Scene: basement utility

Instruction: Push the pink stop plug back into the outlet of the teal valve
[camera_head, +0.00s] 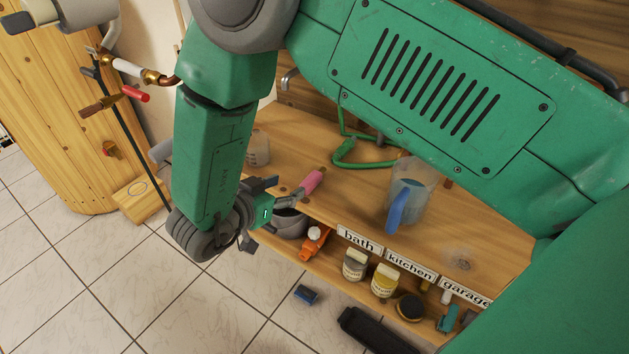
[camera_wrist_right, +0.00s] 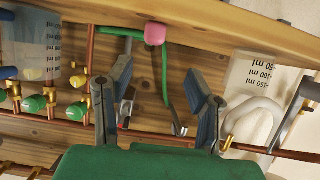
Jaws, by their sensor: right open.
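A pink piece (camera_head: 313,182) shows at the front edge of the wooden bench, just beyond my right gripper's fingers. It also shows in the right wrist view (camera_wrist_right: 155,34), beyond and above the gap between the fingertips; whether it is the stop plug I cannot tell. My right gripper (camera_wrist_right: 164,75) is open, with nothing held between its fingers. In the head view this gripper (camera_head: 288,198) is at the bench edge. The outlet is not clearly visible. My left gripper is out of view.
A clear jug with a blue handle (camera_head: 408,195) and a green hose (camera_head: 365,162) are on the bench (camera_head: 350,200). A lower shelf holds jars (camera_head: 384,281). A red-levered pipe (camera_head: 135,93) is at left. The tiled floor (camera_head: 180,295) is mostly clear.

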